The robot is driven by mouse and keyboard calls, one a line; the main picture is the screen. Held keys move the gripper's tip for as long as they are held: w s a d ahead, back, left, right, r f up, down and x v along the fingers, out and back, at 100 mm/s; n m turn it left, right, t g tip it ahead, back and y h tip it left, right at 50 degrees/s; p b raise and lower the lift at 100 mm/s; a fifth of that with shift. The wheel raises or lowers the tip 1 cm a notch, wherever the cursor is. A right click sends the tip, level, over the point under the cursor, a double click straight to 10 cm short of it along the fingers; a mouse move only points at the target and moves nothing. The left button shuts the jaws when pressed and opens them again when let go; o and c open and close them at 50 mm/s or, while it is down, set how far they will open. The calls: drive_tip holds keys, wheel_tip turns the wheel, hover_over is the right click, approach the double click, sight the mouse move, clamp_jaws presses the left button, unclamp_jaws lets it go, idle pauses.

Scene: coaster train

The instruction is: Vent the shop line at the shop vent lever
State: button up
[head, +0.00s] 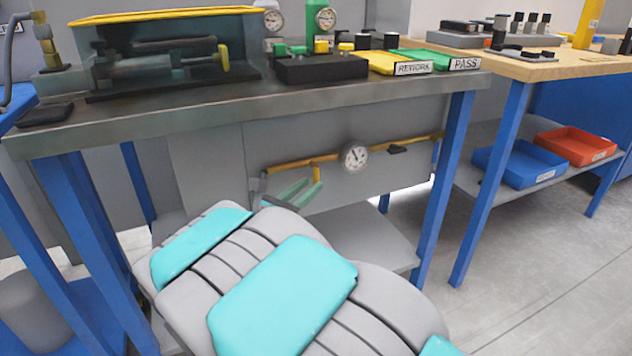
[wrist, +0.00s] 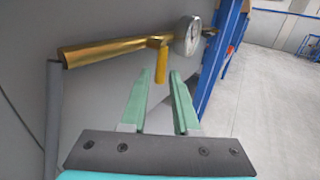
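A small yellow lever (wrist: 161,64) hangs down from the brass pipe (wrist: 105,47) in the wrist view, just left of a round gauge. I take it for the shop vent lever; no label on it is readable. In the head view the brass pipe (head: 288,165) runs under the bench, and the lever is small behind my fingers. My gripper (wrist: 158,78) is open, with green fingers apart and nothing held. The lever's lower end appears between the fingertips in the wrist view. I cannot tell whether it is between them in depth. My gripper (head: 310,180) is also below the pipe in the head view.
The gauge (head: 354,156) sits on the pipe, with a dark fitting (head: 398,149) to its right. The bench top (head: 200,105) overhangs the pipe. A blue bench leg (head: 445,185) stands to the right, and a grey shelf (head: 365,240) lies below. Open floor extends right.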

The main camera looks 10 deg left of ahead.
sight(314, 182)
drive_tip(key=shift+x, duration=1.75)
clamp_jaws()
